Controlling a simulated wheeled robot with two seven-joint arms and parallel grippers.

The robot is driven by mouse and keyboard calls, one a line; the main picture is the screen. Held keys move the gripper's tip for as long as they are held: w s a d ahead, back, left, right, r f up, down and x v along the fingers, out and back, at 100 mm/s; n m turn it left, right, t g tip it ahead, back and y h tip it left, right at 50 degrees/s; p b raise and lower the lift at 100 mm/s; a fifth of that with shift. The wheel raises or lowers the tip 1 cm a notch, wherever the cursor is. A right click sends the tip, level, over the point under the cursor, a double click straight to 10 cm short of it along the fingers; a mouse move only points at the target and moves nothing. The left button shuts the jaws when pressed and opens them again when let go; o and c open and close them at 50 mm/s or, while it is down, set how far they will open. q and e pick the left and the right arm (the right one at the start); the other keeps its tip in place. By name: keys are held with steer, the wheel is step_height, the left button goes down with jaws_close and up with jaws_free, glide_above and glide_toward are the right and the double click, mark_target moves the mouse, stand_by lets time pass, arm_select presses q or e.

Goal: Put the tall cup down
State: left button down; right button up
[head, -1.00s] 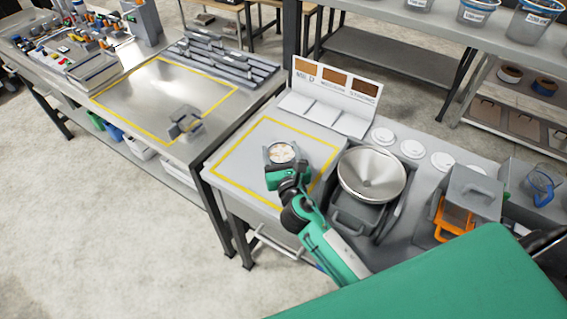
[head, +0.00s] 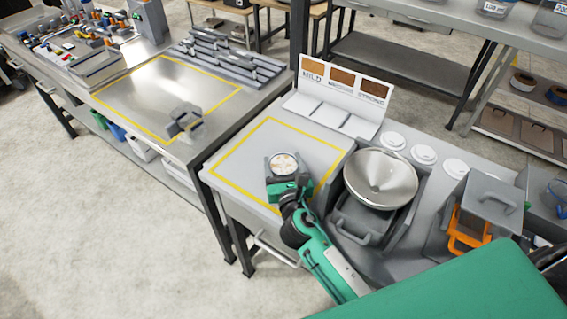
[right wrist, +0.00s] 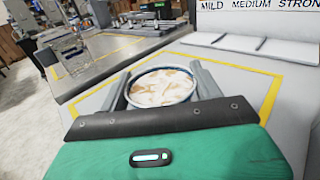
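The tall cup (head: 284,164) is a round cup with a dark rim and a pale, brown-marbled top. It is over the yellow-outlined area of the grey counter (head: 250,160). My right gripper (head: 285,178) is shut on it, with a grey finger on each side. The right wrist view shows the cup (right wrist: 162,88) between the fingers, upright as far as I can see. Its lower part is hidden by my gripper, so I cannot tell whether its base touches the counter. My left gripper is not in view.
A steel funnel-shaped bowl (head: 381,178) stands close to the right of my gripper. A sign board labelled mild, medium and strong (head: 343,88) stands behind. White lids (head: 423,154) lie to the right. A grey holder (head: 185,121) stands on the left table.

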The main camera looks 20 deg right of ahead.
steer(key=shift+o, duration=0.2)
steer(key=shift+r, duration=0.15)
steer(key=s, duration=0.3)
steer(key=s+a+b, duration=0.1)
steer(key=s, duration=0.3)
steer(key=s+b, duration=0.1)
steer(key=s, duration=0.2)
steer(key=shift+s+a, duration=0.15)
steer(key=shift+s, duration=0.05)
steer(key=shift+s+a, duration=0.1)
steer(key=shift+s, duration=0.7)
